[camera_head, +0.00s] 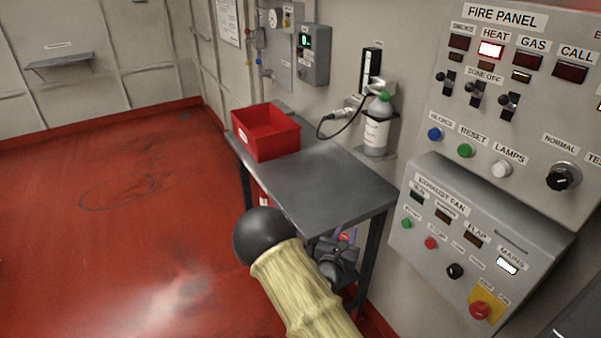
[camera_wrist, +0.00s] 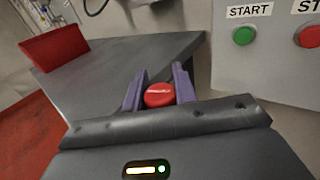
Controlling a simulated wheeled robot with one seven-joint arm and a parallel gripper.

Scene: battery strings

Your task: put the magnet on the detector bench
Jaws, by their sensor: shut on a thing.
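My gripper (camera_head: 342,240) is shut on a small round red magnet (camera_wrist: 160,95), which sits between the two purple fingers (camera_wrist: 161,90) in the wrist view. In the head view the magnet (camera_head: 345,237) is a small red spot, mostly hidden by my wrist. The detector bench (camera_head: 330,185) is a dark grey metal table against the wall. My gripper is at its near edge in the head view. In the wrist view the bench top (camera_wrist: 115,60) stretches beyond the fingers, and I cannot tell the height gap.
A red bin (camera_head: 266,131) stands on the bench's far left end. A gas bottle (camera_head: 377,128) with a black hose hangs on the wall behind the bench. The fire panel (camera_head: 520,100) and exhaust fan box (camera_head: 480,235) are at the right. The bench's middle and near end are clear.

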